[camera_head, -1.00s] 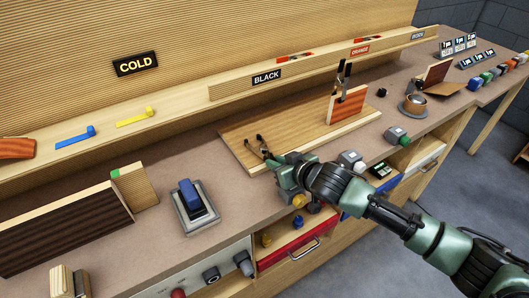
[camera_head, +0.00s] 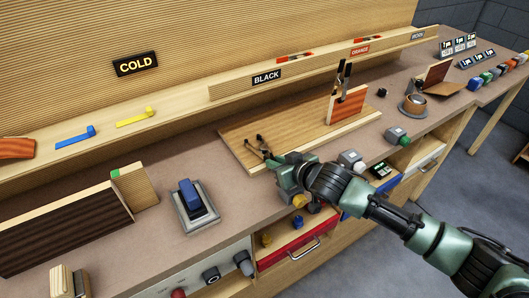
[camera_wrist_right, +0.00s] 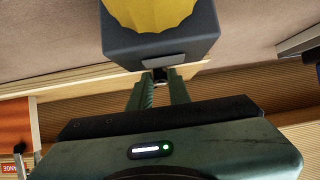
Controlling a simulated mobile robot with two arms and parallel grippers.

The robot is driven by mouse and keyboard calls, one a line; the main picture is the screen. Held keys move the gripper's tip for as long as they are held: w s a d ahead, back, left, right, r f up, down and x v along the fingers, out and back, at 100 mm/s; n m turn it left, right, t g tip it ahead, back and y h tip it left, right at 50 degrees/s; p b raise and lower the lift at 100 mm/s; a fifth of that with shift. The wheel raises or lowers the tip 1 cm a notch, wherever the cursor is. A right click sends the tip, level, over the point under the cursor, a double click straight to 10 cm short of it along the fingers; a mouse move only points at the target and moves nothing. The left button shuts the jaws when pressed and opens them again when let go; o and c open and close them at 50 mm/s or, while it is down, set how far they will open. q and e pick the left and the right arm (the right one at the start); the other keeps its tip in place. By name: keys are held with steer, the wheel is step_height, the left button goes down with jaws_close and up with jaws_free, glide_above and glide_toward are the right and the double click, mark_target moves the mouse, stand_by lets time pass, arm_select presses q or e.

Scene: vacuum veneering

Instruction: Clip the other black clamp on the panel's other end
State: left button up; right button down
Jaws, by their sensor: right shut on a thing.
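The panel (camera_head: 347,104), with an orange-brown striped face, stands upright on the right part of a flat wooden board (camera_head: 300,134). One black clamp (camera_head: 342,80) sits on its top edge. The other black clamp (camera_head: 261,146) is at the left end of the board, apart from the panel. My right gripper (camera_head: 271,162) is at this clamp and shut on it. In the right wrist view the fingers (camera_wrist_right: 160,80) close on a small dark part, most of it hidden. The panel (camera_wrist_right: 14,122) shows there at the left edge. My left gripper is not in view.
A grey block with a yellow top (camera_wrist_right: 155,25) is close beyond the fingers in the right wrist view. A grey-green block (camera_head: 397,136) and a white-grey block (camera_head: 351,160) stand along the front edge. A ledge labelled BLACK (camera_head: 267,76) runs behind the board.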

steer(key=shift+r, duration=0.15)
step_height(320, 180, up, 6)
steer(key=p, duration=0.6)
steer(key=s+d+r+m+h+b, duration=0.1)
steer(key=s+d+r+m+h, duration=0.1)
steer(key=d+r, duration=0.4)
steer(key=s+d+r+m+t+h, duration=0.1)
steer(key=s+d+r+m+h, duration=0.1)
steer(key=s+d+r, duration=0.3)
steer(key=s+d+r+m+t+h+b, duration=0.1)
steer(key=s+d+r+m+h, duration=0.2)
steer(key=d+r, duration=0.5)
steer(key=shift+s+d+b, duration=0.35)
steer(key=shift+s+d, duration=0.25)
steer(key=shift+s, duration=0.15)
